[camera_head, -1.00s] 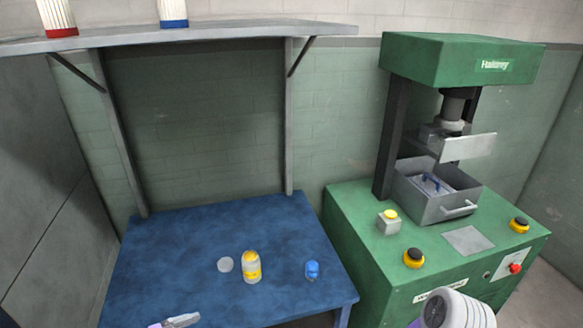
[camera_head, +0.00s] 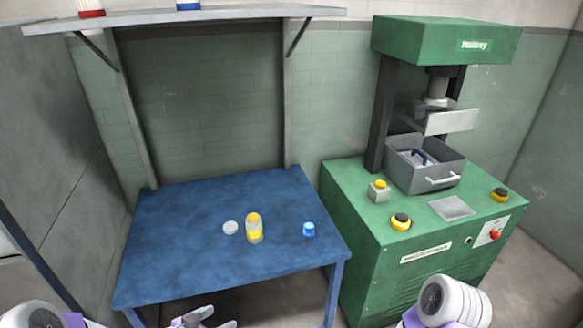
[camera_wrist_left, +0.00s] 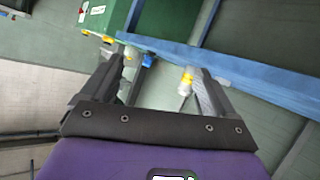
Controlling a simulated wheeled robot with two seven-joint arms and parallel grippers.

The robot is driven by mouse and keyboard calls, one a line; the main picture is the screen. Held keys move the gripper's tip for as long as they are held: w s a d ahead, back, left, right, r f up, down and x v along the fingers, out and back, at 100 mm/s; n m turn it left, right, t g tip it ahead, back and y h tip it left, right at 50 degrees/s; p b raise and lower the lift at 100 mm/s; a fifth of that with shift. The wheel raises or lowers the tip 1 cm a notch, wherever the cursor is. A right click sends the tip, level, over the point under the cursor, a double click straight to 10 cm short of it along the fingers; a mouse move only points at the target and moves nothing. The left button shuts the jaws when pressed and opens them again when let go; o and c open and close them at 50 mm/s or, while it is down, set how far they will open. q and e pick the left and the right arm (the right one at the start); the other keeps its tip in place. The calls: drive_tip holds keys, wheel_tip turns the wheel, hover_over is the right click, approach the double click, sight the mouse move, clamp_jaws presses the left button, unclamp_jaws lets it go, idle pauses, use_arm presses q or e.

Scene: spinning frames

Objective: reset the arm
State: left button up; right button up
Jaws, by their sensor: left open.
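My left gripper (camera_head: 212,320) shows at the bottom edge of the head view, in front of the blue table (camera_head: 180,225). In the left wrist view its two dark fingers (camera_wrist_left: 165,72) stand wide apart with nothing held between them. A yellow and clear bottle (camera_head: 254,229) stands on the table, apart from the gripper; it also shows beyond the fingers in the left wrist view (camera_wrist_left: 186,80). My right arm shows only as a white link at bottom right; its gripper is out of frame.
A white disc (camera_head: 230,228) and a blue cap-like piece (camera_head: 308,230) lie beside the bottle. A green press (camera_head: 390,235) with a grey drawer-like bin (camera_head: 440,178) stands to the right. A shelf (camera_head: 230,13) hangs above the table. Floor is open in front.

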use_arm(q)
drive_tip(key=s+d+f+n+g+y, duration=0.35)
drive_tip(key=d+f+n, duration=0.2)
drive_tip(key=f, duration=0.65)
drive_tip(key=s+d+f+n+g, duration=0.1)
drive_tip(key=s+d+f+g, duration=0.1)
drive_tip(key=s, duration=0.5)
drive_tip(key=s+d+f+n+g, duration=0.1)
drive_tip(key=s+d+f+g, duration=0.2)
drive_tip(key=s, duration=0.3)
drive_tip(key=shift+s+d+f+n+g+y, duration=0.2)
drive_tip(key=shift+s+f+n+g+y, duration=0.15)
drive_tip(key=shift+f, duration=0.4)
